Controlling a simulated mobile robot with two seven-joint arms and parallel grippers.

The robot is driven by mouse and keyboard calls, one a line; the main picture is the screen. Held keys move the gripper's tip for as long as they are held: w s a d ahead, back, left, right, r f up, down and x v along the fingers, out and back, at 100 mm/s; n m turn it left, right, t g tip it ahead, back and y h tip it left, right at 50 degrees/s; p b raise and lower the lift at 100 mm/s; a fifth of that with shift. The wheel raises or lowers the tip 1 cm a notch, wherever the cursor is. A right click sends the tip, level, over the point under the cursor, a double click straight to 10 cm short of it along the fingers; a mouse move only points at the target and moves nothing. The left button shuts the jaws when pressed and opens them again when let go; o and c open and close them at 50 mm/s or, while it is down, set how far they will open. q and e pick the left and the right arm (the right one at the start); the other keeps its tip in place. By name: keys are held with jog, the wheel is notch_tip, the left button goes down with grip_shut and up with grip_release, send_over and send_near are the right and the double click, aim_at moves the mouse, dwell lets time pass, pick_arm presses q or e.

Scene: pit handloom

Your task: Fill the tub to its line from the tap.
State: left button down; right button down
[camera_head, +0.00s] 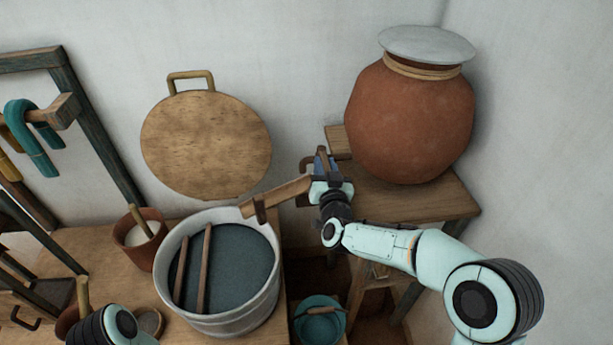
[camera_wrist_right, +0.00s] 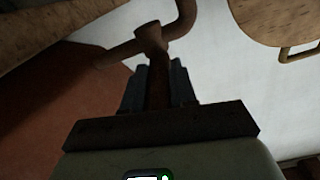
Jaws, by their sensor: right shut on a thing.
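The round grey tub (camera_head: 221,321) stands on the wooden table at lower centre, with dark blue-grey liquid (camera_head: 240,262) and two thin wooden sticks (camera_head: 205,270) across it. I cannot make out a fill line. A wooden spout (camera_head: 282,196) slopes down from the jar side to the tub's rim; no stream is discernible. My right gripper (camera_head: 322,168) is at the tap (camera_head: 306,163), beside the terracotta jar (camera_head: 408,120). In the right wrist view, my right gripper (camera_wrist_right: 158,85) is shut on the tap's brown handle (camera_wrist_right: 152,40). My left gripper is out of view.
The jar, with a pale lid (camera_head: 427,45), stands on a wooden stand (camera_head: 435,200). A round wooden lid (camera_head: 206,145) leans on the wall behind the tub. A brown pot (camera_head: 136,247) is left of the tub, a teal bucket (camera_head: 320,325) lower right.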

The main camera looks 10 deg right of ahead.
jog(key=shift+d, duration=0.15)
jog(key=shift+r+y, duration=0.1)
jog(key=shift+y, duration=0.3)
jog(key=c, duration=0.9)
grip_release()
jog(key=s+b, duration=0.2)
jog(key=s, duration=1.1)
jog(key=shift+s, duration=0.2)
